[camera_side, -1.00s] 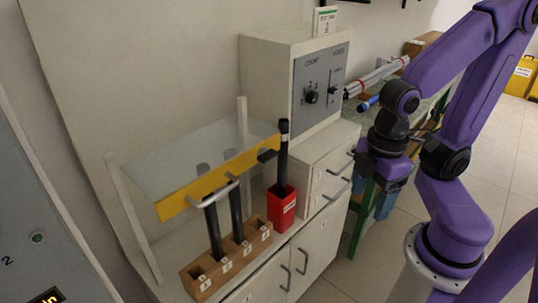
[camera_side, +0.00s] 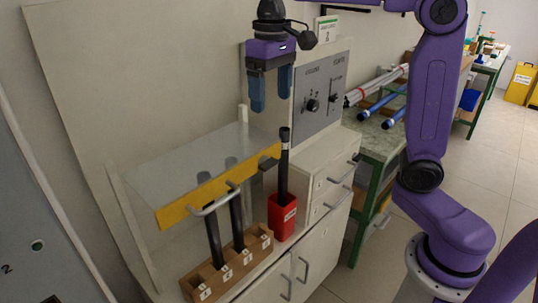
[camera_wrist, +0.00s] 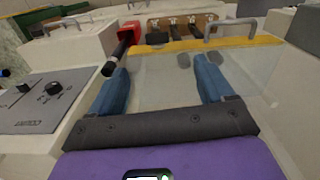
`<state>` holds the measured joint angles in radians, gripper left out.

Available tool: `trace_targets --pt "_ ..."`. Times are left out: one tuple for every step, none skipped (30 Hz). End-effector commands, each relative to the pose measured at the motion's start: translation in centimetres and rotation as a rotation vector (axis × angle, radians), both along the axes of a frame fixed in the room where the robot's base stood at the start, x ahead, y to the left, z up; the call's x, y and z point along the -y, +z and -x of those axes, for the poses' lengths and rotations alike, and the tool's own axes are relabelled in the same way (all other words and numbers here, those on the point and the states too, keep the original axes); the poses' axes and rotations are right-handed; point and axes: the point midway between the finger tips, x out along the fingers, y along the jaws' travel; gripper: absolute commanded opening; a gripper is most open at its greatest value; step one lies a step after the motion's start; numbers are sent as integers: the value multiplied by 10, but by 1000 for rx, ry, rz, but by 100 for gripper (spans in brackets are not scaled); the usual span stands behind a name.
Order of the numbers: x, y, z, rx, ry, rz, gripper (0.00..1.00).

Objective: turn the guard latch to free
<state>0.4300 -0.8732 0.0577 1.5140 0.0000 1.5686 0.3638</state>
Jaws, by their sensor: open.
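The guard is a clear panel (camera_side: 195,165) with a yellow front edge (camera_side: 215,188) and a pale handle (camera_side: 215,200), spanning over the wooden rod block (camera_side: 225,273). The guard latch looks like the small black block (camera_side: 268,163) at the right end of the yellow edge; it also shows in the wrist view (camera_wrist: 157,38). Its exact setting cannot be told. My gripper (camera_side: 271,104) is open and empty, pointing down above the panel's rear right part, apart from the latch. In the wrist view its blue fingers (camera_wrist: 162,68) straddle the clear panel.
A red holder (camera_side: 282,217) with an upright black rod (camera_side: 284,165) stands right of the guard, close to the latch. Two dark rods (camera_side: 237,215) stand in the block. A grey control panel (camera_side: 321,92) with knobs is behind. Free air surrounds my gripper.

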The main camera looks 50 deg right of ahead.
Motion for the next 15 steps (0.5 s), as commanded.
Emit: trace_targets --pt "3 4 -6 0 -30 0 81" --pt "4 7 -9 0 -44 0 81" --pt "6 9 -11 0 -60 0 81" --pt "6 10 -12 -1 -67 0 81" --pt "7 11 -13 -2 -73 1 81" --pt "8 10 -14 -3 -79 1 81" --pt "8 10 -14 -3 -81 1 81" --pt "8 8 -14 -4 -82 2 81" --pt "8 5 -14 -4 -82 2 81" --pt "8 3 -14 -4 -81 2 81" --pt "8 -1 -14 -5 -81 2 81" --pt "9 -6 -14 -5 -81 2 81" --pt "9 -11 -14 -6 -81 3 81" --pt "9 -15 -14 -5 -80 2 81" --pt "9 -22 -13 -6 -80 3 81"
